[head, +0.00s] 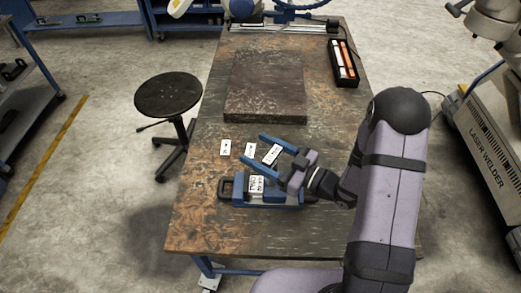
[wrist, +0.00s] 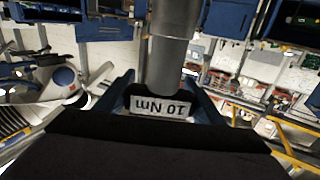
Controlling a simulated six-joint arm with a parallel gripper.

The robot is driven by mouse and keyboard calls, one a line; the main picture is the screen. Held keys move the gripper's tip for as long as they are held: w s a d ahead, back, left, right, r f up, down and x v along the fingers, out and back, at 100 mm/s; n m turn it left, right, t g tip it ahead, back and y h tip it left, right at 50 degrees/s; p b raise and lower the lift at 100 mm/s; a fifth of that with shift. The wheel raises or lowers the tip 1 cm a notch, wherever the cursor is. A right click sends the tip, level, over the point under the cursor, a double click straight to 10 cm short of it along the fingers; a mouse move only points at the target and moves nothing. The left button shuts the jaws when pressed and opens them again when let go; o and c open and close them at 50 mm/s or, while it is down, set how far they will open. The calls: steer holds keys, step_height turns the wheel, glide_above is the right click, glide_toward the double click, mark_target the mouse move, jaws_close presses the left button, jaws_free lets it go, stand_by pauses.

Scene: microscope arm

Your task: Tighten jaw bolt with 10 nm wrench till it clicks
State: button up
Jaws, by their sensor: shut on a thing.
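My gripper (head: 252,148) reaches left above the bench, its two blue fingers on either side of a dark tool with a white label. In the wrist view, my gripper (wrist: 160,97) is shut on this 10 Nm wrench (wrist: 172,50). Its grey cylindrical body runs to the top edge, and its "10 Nm" label reads upside down. The wrench's labelled part shows in the head view (head: 272,155). The blue vise (head: 268,205) is on the bench just in front of the gripper, with a white label at its jaws. The jaw bolt cannot be made out.
A dark square plate (head: 265,88) lies farther back on the bench (head: 205,215). A black tray (head: 343,62) with orange and white items is at back right. A stool (head: 168,95) stands left.

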steer(key=shift+f+b, duration=1.15)
steer(key=shift+f, duration=0.2)
steer(key=shift+m+t+h, duration=0.3)
steer(key=shift+t, duration=0.1)
steer(key=shift+w+d+m+t+h+b, duration=0.1)
steer(key=shift+w+d+m+t+h, duration=0.05)
steer(key=shift+m+t+h, duration=0.45)
steer(key=shift+w+d+m+t+h+b, duration=0.1)
steer(key=shift+w+d+m+t+h, duration=0.1)
steer(key=shift+m+t+h, duration=0.45)
steer(key=shift+w+d+m+t+h+b, duration=0.15)
steer(key=shift+m+t+h, duration=0.3)
steer(key=shift+t, duration=0.3)
